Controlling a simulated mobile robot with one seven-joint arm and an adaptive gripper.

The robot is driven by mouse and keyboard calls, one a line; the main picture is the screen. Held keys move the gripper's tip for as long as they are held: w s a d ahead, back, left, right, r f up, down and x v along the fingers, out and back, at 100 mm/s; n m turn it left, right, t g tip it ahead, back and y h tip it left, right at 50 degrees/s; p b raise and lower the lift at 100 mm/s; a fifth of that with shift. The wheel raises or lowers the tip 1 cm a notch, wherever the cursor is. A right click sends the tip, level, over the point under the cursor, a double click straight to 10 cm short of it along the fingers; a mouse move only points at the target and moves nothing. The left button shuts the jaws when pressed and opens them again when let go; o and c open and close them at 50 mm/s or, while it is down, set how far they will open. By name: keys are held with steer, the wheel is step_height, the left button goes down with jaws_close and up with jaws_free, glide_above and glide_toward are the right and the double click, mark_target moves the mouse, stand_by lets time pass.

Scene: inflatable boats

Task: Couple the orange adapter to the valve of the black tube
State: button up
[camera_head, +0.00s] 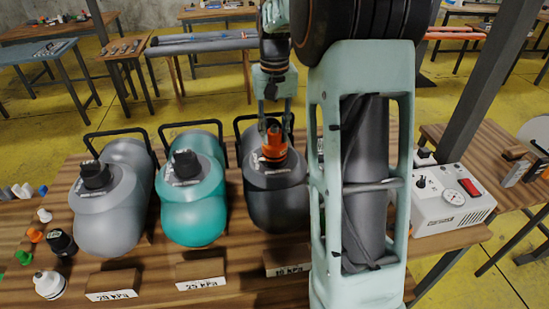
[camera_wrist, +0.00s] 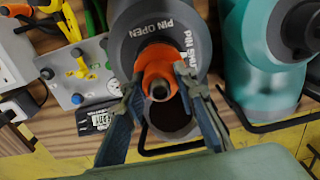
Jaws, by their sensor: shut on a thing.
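The orange adapter (camera_head: 273,147) stands over the valve at the collar's middle. In the wrist view the adapter (camera_wrist: 155,62) is seen end-on, with a dark centre. My gripper (camera_head: 274,127) is shut on the adapter from above, with one finger on each side in the wrist view (camera_wrist: 158,82). The adapter hides the valve. I cannot tell whether the two are locked together.
The teal tube (camera_head: 195,210) and the grey tube (camera_head: 110,215), both with black caps, lie to the left. Loose fittings (camera_head: 50,285) sit at the bench's left end. A white pump box (camera_head: 450,205) with gauge and red switch stands right. Label blocks (camera_head: 200,272) line the front.

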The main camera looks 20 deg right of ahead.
steer(key=shift+f+b, duration=0.4)
steer(key=shift+f, duration=0.3)
stand_by(0.5)
steer(key=m, duration=0.4)
steer(key=shift+p, duration=0.35)
steer(key=shift+r+m, duration=0.1)
steer(key=shift+m, duration=0.8)
steer(key=shift+m+p, duration=0.4)
steer(key=shift+m, duration=0.8)
steer(key=m+p, duration=0.1)
steer(key=m, duration=0.3)
